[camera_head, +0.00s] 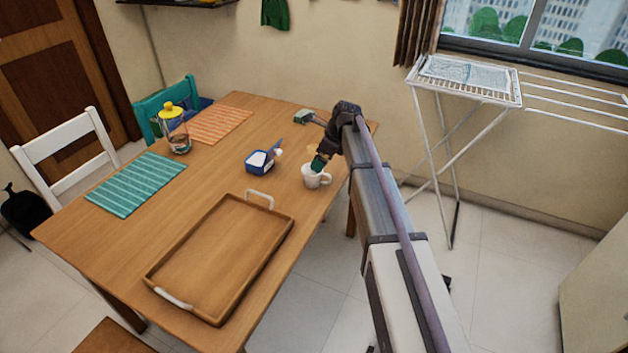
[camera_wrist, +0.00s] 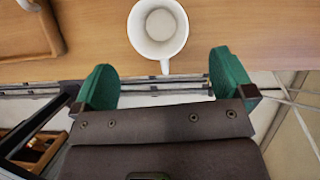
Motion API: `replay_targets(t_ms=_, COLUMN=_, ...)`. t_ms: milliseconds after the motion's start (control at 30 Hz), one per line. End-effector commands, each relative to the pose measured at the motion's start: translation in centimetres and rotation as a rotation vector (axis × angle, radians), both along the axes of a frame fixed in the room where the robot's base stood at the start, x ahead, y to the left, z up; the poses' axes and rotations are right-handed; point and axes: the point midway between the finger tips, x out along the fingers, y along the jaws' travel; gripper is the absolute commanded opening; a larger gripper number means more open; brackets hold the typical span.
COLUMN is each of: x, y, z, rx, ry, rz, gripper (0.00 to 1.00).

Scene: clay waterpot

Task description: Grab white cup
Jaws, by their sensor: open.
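The white cup (camera_head: 313,177) stands upright near the right edge of the wooden table, its handle to the right in the head view. In the wrist view the cup (camera_wrist: 158,30) shows from above at the top middle, and its inside looks empty. My gripper (camera_head: 318,164) is just above the cup's rim in the head view. In the wrist view my gripper (camera_wrist: 162,85) has its two green fingers wide apart with nothing between them. The cup lies beyond the fingertips, roughly centred on the gap between them.
A wooden tray (camera_head: 164,271) with white handles lies on the table (camera_head: 112,238). A yellow-lidded glass jug (camera_head: 180,143) and two placemats are farther off. A drying rack (camera_head: 437,150) stands at right.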

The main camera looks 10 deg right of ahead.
Motion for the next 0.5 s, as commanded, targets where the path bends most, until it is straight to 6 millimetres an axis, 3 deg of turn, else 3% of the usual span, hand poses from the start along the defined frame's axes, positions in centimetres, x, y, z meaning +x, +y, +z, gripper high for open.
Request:
replay_targets(t_ms=33, x=0.3, y=0.4, z=-2.1, rx=0.0, ry=0.0, rz=0.001, gripper=1.0)
replay_targets(t_ms=100, x=0.6, y=0.8, z=-3.5, rx=0.0, ry=-0.001, rz=0.002, gripper=1.0)
replay_targets(t_ms=333, x=0.8, y=1.4, z=-4.2, rx=-0.001, ry=0.0, rz=0.002, gripper=1.0)
replay_targets(t_ms=500, x=1.3, y=2.5, z=-7.2, rx=-0.001, ry=0.0, rz=0.004, gripper=1.0)
